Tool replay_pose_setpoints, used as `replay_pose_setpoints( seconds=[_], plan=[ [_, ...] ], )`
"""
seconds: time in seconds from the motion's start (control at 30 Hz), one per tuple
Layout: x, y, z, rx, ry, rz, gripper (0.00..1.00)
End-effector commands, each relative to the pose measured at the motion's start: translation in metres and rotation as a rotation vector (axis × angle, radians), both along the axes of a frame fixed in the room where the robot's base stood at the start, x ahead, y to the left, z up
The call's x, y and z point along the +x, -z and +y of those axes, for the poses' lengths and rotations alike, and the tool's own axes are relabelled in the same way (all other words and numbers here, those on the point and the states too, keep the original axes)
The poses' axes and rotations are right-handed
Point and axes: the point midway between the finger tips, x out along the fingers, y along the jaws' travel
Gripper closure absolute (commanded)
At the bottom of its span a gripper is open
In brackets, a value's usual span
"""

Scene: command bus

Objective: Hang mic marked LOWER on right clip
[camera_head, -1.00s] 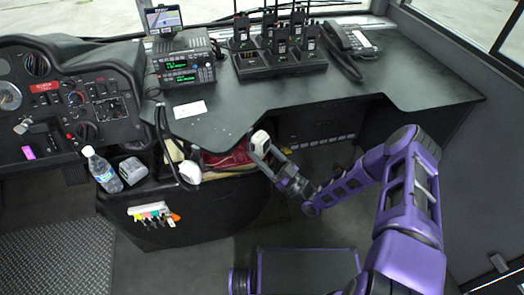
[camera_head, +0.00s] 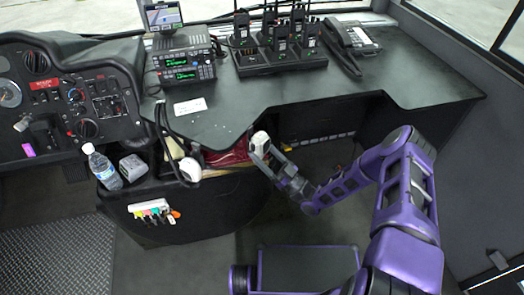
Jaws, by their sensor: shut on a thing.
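My gripper (camera_head: 261,149) is at the front edge of the dark desk, near its middle, and is shut on a small white-capped object, which looks like a mic (camera_head: 260,138). A second white-faced mic (camera_head: 190,169) with a black cord hangs at the desk edge to the left. I cannot read a LOWER mark on either mic. The clips are too small or hidden to make out in this view.
The desk (camera_head: 290,100) holds a radio unit (camera_head: 185,68), a rack of handheld radios (camera_head: 280,58) and a desk phone (camera_head: 352,38). A red item (camera_head: 228,156) lies below the desk edge. A water bottle (camera_head: 102,167) and a grey box (camera_head: 133,167) stand at left.

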Motion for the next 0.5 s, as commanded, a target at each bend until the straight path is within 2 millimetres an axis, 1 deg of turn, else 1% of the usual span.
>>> replay_pose_setpoints(
  seconds=[0.23, 0.5],
  plan=[
    [0.0001, 0.0067, 0.0, -0.001, 0.0, -0.001, 0.77],
    [0.0001, 0.0073, -0.0002, 0.0, 0.0, -0.001, 0.77]
  ],
)
